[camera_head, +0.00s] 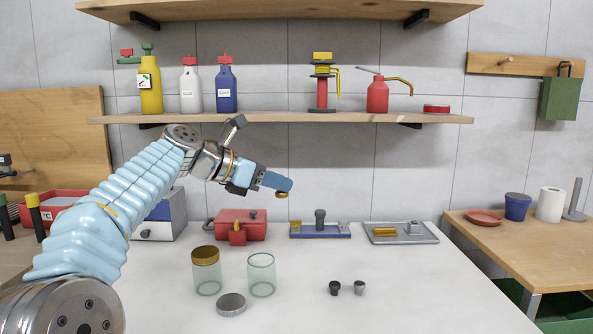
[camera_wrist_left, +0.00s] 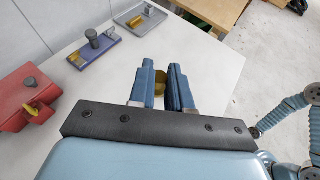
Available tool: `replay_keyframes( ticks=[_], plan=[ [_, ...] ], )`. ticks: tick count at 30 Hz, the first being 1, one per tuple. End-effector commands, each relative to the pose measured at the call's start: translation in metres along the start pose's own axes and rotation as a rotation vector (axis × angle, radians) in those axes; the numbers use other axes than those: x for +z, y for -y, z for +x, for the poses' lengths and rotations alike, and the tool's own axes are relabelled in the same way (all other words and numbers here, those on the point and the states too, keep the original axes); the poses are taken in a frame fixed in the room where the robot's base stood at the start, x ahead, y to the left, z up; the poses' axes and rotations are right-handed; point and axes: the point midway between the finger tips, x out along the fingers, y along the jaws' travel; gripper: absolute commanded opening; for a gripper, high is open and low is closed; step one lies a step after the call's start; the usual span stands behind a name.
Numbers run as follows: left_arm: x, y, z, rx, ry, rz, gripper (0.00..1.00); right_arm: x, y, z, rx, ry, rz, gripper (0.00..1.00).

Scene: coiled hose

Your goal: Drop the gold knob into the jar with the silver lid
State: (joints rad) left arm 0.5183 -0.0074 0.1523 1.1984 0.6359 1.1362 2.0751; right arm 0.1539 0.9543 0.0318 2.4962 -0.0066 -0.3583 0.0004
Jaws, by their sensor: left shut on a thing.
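My left gripper (camera_head: 279,183) is shut on the gold knob (camera_head: 281,195), holding it high above the white table. In the left wrist view, the gold knob (camera_wrist_left: 160,78) shows partly between the fingers (camera_wrist_left: 161,68). An open glass jar (camera_head: 262,276) stands on the table below, a little left of the knob. A silver lid (camera_head: 231,304) lies flat on the table in front of it, off any jar. Another glass jar (camera_head: 207,279) wears a gold lid (camera_head: 206,255) to the left. My right gripper is not in view.
A dark knob (camera_head: 334,288) and a grey knob (camera_head: 359,287) stand right of the open jar. A red box (camera_head: 240,224), a blue tray (camera_head: 320,231) and a metal tray (camera_head: 401,233) line the table's back. The front right table is clear.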

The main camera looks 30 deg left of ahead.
Motion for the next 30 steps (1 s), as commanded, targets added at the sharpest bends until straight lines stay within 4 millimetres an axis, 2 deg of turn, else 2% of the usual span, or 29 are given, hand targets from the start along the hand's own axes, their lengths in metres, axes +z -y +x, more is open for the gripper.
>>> replay_keyframes(
  ticks=[1,3,8,19,21,30],
  plan=[
    [-0.015,-0.016,-0.005,0.005,-0.004,-0.008,0.00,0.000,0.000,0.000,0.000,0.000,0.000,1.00],
    [-0.029,-0.030,-0.013,0.004,0.001,-0.006,0.00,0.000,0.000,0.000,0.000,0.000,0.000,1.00],
    [-0.051,-0.051,-0.025,0.007,0.014,0.002,0.00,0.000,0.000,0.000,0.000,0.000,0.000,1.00],
    [-0.091,-0.053,-0.011,0.005,0.017,0.002,0.00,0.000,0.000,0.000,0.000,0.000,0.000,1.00],
    [-0.102,-0.054,-0.006,0.006,0.019,0.006,0.00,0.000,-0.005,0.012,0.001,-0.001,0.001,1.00],
    [-0.108,-0.053,-0.003,0.006,0.018,0.006,0.00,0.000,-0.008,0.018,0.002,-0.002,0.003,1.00]
  ],
)
